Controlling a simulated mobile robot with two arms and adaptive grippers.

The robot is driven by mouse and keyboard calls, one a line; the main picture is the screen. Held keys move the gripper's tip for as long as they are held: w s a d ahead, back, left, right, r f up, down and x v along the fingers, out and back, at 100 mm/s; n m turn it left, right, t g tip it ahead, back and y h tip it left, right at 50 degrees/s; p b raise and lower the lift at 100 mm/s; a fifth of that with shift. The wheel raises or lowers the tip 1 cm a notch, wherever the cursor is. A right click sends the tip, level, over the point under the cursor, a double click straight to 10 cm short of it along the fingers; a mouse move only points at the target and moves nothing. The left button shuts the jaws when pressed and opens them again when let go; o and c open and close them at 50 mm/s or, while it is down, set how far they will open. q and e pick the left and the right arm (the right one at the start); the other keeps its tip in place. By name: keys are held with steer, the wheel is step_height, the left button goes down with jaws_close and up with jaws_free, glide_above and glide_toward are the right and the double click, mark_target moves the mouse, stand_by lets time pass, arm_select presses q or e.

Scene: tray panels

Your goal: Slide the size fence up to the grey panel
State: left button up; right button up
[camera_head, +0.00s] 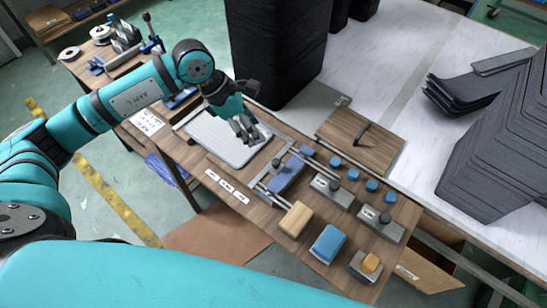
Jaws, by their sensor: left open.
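The grey panel (207,146) is a light, flat sheet lying on the wooden worktop, left of centre. My left gripper (246,132) is open above the panel's right part, with its fingers pointing down; whether it touches the panel I cannot tell. What looks like the size fence is a blue bar (286,176) between two metal rails, to the right of the panel, with a gap between them. My left gripper is apart from this bar, up and left of it. The gripper hides part of the panel. My right gripper is not in view.
Right of the bar are grey blocks with black knobs (332,188) and several small blue knobs. A wooden block (295,219), a blue block (328,244) and an orange-topped block (365,267) sit along the front. A tall black stack (275,50) stands behind the panel.

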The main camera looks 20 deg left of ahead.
arm_select(q)
steer(key=a, duration=0.2)
steer(key=p, duration=0.4)
glide_toward(275, 161)
steer(key=shift+y, duration=0.4)
steer(key=x, duration=0.9)
steer(key=shift+d+r, duration=0.15)
steer(key=shift+d, duration=0.25)
jaws_close()
